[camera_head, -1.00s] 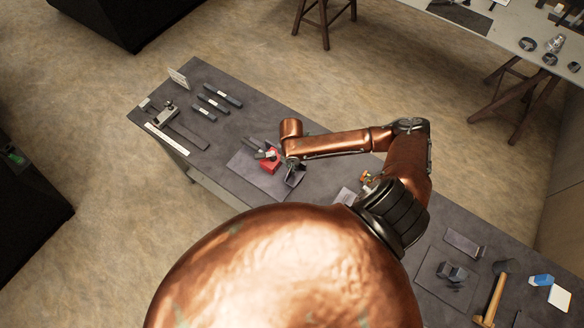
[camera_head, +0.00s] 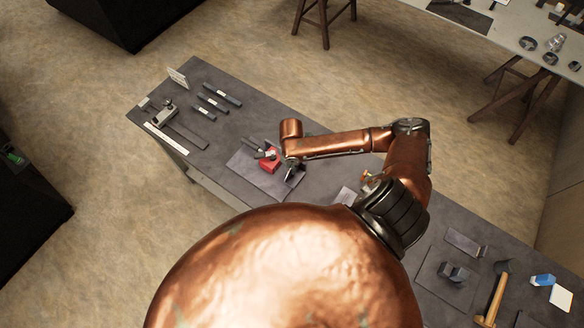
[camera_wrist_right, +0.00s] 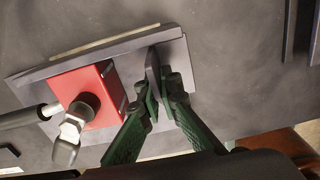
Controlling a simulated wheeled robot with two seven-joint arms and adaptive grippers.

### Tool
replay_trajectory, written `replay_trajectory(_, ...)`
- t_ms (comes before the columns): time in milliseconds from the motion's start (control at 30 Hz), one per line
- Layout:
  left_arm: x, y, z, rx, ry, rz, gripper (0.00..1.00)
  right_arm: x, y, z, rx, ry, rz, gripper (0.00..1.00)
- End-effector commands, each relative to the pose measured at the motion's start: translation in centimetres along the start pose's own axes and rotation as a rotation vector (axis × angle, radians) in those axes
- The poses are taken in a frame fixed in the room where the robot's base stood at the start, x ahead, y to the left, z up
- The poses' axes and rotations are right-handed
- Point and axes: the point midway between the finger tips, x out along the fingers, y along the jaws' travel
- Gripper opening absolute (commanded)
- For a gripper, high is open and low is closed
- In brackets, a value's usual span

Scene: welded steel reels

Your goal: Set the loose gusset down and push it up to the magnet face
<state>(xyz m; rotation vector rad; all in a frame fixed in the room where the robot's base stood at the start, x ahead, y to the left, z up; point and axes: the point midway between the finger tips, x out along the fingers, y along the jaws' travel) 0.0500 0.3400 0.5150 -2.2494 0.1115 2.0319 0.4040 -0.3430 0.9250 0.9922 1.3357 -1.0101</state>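The red magnet block (camera_head: 270,162) stands on a flat grey plate (camera_head: 246,166) on the bench. In the right wrist view the magnet (camera_wrist_right: 100,84) has a rod and a silver knob at its left. The loose gusset (camera_wrist_right: 153,70) is a thin grey piece standing on edge, right of the magnet, with a narrow gap to the red face. My right gripper (camera_wrist_right: 160,98) has its green fingers closed on the gusset, over the plate (camera_wrist_right: 40,84). Whether the gusset's lower edge touches the plate is unclear. In the head view my right gripper (camera_head: 290,166) is partly hidden by its arm. My left gripper is not in view.
Several dark bars (camera_head: 213,100) and a clamp-like tool (camera_head: 164,115) lie at the bench's far left. A hammer (camera_head: 492,300), a blue-and-white block (camera_head: 542,280) and dark metal parts (camera_head: 453,272) lie at the right. Bare bench shows left of the plate.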

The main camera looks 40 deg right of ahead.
Motion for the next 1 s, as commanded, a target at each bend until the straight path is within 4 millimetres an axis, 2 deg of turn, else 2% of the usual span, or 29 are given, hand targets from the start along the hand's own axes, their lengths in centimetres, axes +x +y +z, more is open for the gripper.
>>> replay_trajectory(633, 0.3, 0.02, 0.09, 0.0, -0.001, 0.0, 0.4, 0.69, 0.07, -0.01, 0.0, 0.0, 0.002, 0.0)
replay_trajectory(667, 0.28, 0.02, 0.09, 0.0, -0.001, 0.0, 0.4, 0.66, 0.08, -0.01, 0.0, 0.0, 0.002, 0.06)
replay_trajectory(900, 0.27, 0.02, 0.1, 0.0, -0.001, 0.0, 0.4, 0.67, 0.04, 0.0, 0.0, 0.0, 0.001, 0.22)
replay_trajectory(1000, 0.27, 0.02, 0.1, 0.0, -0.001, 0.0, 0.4, 0.68, 0.03, 0.0, 0.0, 0.0, 0.001, 0.25)
